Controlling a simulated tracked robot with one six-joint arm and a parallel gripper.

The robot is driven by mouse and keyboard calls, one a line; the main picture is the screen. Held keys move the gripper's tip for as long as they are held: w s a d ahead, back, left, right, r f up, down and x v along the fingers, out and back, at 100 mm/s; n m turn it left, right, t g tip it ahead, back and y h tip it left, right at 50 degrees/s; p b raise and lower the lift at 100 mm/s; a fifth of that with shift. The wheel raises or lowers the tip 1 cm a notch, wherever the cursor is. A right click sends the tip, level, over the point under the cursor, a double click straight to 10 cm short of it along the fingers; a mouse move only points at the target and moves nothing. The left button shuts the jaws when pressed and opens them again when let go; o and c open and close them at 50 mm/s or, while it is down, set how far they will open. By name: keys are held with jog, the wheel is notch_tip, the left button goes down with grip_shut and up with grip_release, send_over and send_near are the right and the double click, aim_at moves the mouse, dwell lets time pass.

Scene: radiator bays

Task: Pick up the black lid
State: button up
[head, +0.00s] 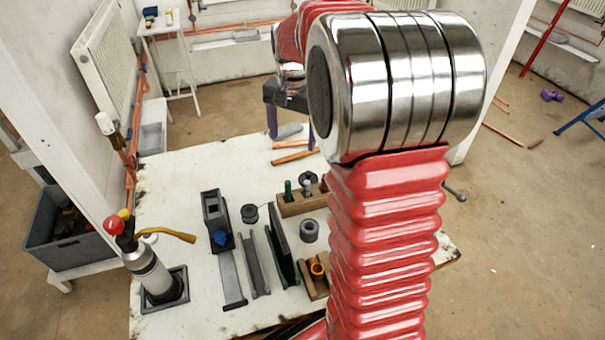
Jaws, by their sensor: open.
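A small round black piece (249,213), which looks like the black lid, lies on the white worktable (185,170) left of the wooden blocks. It is small in the head view, so its shape is hard to make out. My gripper (291,127) is at the far side of the table, with its purple fingers apart and pointing down. It is well beyond the black piece and apart from it. A grey object (288,132) shows between or behind the fingers; I cannot tell which. My red arm hides the right part of the table.
A dark plane-like tool (216,220), grey channel (254,263), wooden block with a green piece (300,204) and grey ring (310,230) crowd the table. A torch bottle (150,275) stands front left. Copper pipes (295,157) lie near my gripper. The table's left rear is clear.

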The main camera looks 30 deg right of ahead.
jog(key=w+d+f+m+g, duration=0.1)
jog(key=w+d+f+m, duration=0.1)
jog(key=d+f, duration=0.4)
jog(key=shift+w+d+f+m, duration=0.2)
jog(key=shift+w+d+m, duration=0.2)
jog(key=shift+w+d, duration=0.15)
jog(key=shift+f, duration=0.1)
send_over(308, 173)
jog(key=f, duration=0.8)
jog(key=shift+w+d+f, duration=0.2)
jog(key=shift+s+a+f, duration=0.1)
jog(key=shift+s+f, duration=0.05)
jog(key=shift+f, duration=2.45)
jog(key=shift+c, duration=0.5)
jog(key=c, duration=1)
